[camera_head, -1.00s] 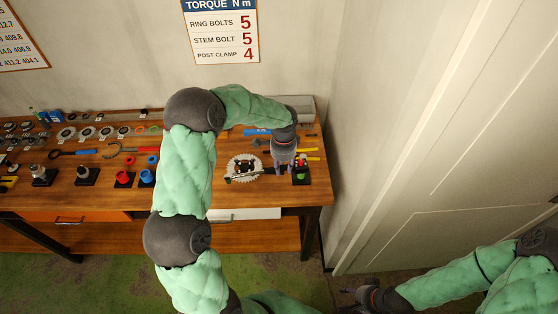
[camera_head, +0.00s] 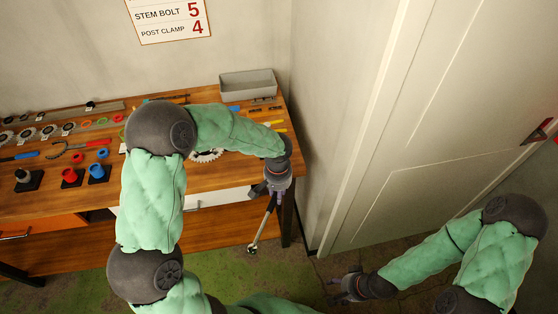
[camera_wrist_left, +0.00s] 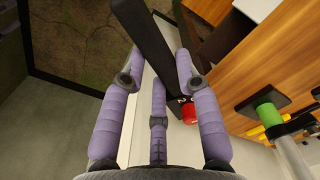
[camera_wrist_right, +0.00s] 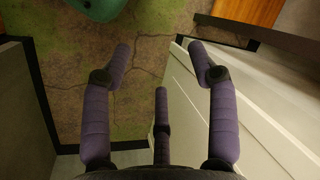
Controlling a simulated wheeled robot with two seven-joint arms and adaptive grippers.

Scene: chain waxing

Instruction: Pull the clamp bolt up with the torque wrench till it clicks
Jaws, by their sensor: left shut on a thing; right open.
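My left gripper (camera_head: 272,190) is shut on the torque wrench (camera_head: 263,228). It holds it in front of the bench's right end, with the silver head hanging toward the floor. In the left wrist view the wrench (camera_wrist_left: 152,50) is a dark bar passing between the fingers (camera_wrist_left: 157,78), with a red end close to them. My right gripper (camera_head: 345,287) is open and empty, low over the floor; its fingers (camera_wrist_right: 162,65) are apart in the right wrist view. I cannot make out the clamp bolt in any view.
The wooden bench (camera_head: 225,178) carries small tools and parts. A white chainring (camera_head: 207,156) is partly hidden behind my left arm. A grey tray (camera_head: 248,84) stands at the back right. A green-capped part (camera_wrist_left: 265,112) is near my left gripper. The wall and door bound the right side.

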